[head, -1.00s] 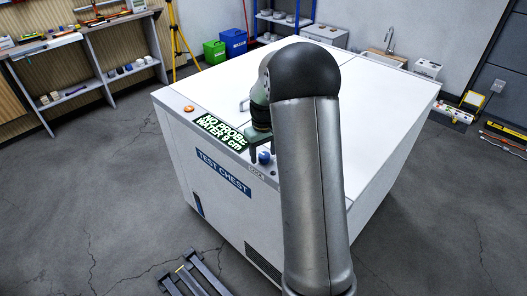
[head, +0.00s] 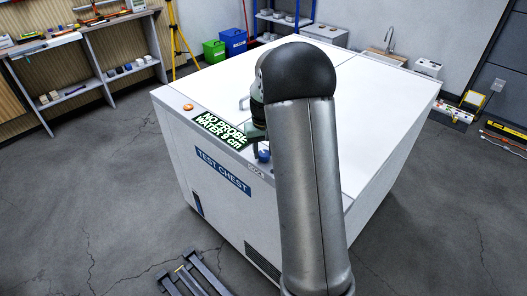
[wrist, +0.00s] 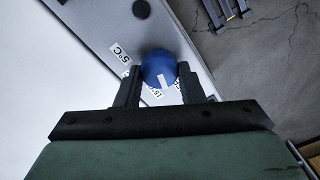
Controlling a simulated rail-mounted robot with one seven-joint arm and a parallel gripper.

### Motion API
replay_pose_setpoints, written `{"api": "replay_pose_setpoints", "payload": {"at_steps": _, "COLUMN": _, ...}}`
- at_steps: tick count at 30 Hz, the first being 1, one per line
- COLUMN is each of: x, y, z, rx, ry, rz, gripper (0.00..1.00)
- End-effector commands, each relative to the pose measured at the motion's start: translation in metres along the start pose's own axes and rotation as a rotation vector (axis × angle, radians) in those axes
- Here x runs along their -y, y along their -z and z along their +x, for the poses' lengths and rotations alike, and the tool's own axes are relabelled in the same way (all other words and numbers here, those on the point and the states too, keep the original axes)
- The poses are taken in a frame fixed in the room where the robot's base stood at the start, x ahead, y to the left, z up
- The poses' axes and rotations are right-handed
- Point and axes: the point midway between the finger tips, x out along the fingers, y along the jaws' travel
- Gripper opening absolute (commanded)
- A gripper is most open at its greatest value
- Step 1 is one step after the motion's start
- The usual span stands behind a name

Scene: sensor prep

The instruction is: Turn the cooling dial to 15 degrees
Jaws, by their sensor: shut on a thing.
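The cooling dial is a round blue knob (wrist: 159,64) with a white pointer mark, on the rim of the white test chest (head: 225,215). In the head view the dial (head: 264,155) shows beside the "COOL" label. My gripper (wrist: 159,72) has one dark finger on each side of the dial and is shut on it. The pointer mark faces the bottom of the wrist view, close to a "15" label (wrist: 154,93) that is partly hidden. A "5°C" label (wrist: 120,53) is at upper left. My forearm covers part of the chest in the head view.
A lit display (head: 220,130) reads "NO PROBE, WATER 9 cm". An orange button (head: 188,107) is left of it. A lid handle (head: 244,103) stands close to my gripper. A dark metal frame (head: 195,275) lies on the floor in front.

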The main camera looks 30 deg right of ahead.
Motion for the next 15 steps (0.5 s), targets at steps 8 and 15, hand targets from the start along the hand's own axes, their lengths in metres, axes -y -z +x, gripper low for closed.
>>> {"api": "replay_pose_setpoints", "payload": {"at_steps": 8, "x": -0.001, "y": 0.0003, "z": 0.0, "rx": -0.002, "ry": -0.001, "rz": 0.233, "gripper": 0.12}}
{"api": "replay_pose_setpoints", "payload": {"at_steps": 15, "x": -0.0019, "y": 0.0001, "z": -0.0006, "rx": -0.003, "ry": -0.001, "rz": 0.389, "gripper": 0.12}}
